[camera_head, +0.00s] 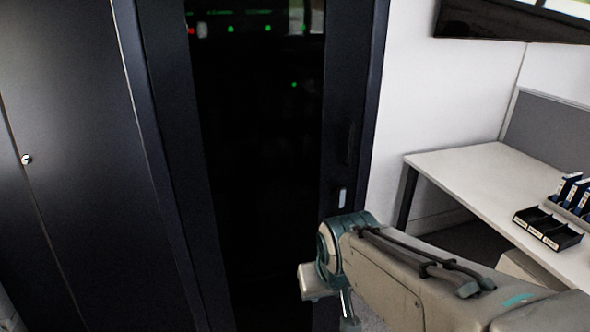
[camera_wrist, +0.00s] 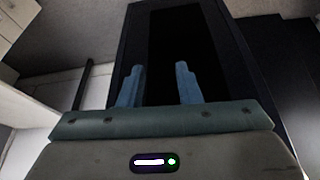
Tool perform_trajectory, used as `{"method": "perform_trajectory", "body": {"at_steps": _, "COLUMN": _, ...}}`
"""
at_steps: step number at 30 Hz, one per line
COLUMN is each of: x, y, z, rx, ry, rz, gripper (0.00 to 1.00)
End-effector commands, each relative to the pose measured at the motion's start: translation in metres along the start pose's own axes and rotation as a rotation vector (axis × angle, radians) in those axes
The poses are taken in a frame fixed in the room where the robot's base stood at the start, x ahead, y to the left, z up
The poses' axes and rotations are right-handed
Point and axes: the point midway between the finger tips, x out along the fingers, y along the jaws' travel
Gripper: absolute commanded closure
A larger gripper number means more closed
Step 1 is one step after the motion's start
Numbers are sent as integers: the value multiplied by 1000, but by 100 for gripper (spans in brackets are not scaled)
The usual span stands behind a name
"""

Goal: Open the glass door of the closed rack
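The closed rack (camera_head: 363,100) is tall and black, with a dark glass door (camera_head: 255,150) that is shut. Green and red lights show through the glass near the top. A handle (camera_head: 342,198) with a pale part sits on the door's right frame. My arm reaches in from the lower right, its wrist just below the handle in the head view. My gripper (camera_wrist: 158,85) shows in the wrist view with its two blue fingers apart and nothing between them. The rack (camera_wrist: 225,45) lies beyond the fingers. The fingertips are mostly hidden in the head view.
A dark cabinet (camera_head: 75,150) with a small round lock stands left of the rack. A white desk (camera_head: 480,180) on the right holds a black tray (camera_head: 547,228) and blue-white binders (camera_head: 570,188). A dark screen (camera_head: 510,22) hangs above it. A desk leg (camera_wrist: 82,85) shows in the wrist view.

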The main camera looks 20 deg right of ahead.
Motion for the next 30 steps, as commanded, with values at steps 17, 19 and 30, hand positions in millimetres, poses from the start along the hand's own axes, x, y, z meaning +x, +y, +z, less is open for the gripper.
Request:
{"method": "perform_trajectory", "body": {"at_steps": 17, "x": -20, "y": 116, "z": -176, "rx": 120, "ry": 828, "rz": 128, "gripper": 69}}
{"method": "perform_trajectory", "body": {"at_steps": 19, "x": -28, "y": 125, "z": -188, "rx": 114, "ry": 920, "rz": 121, "gripper": 69}}
{"method": "perform_trajectory", "body": {"at_steps": 30, "x": -59, "y": 144, "z": -215, "rx": 73, "ry": 1182, "rz": 68, "gripper": 69}}
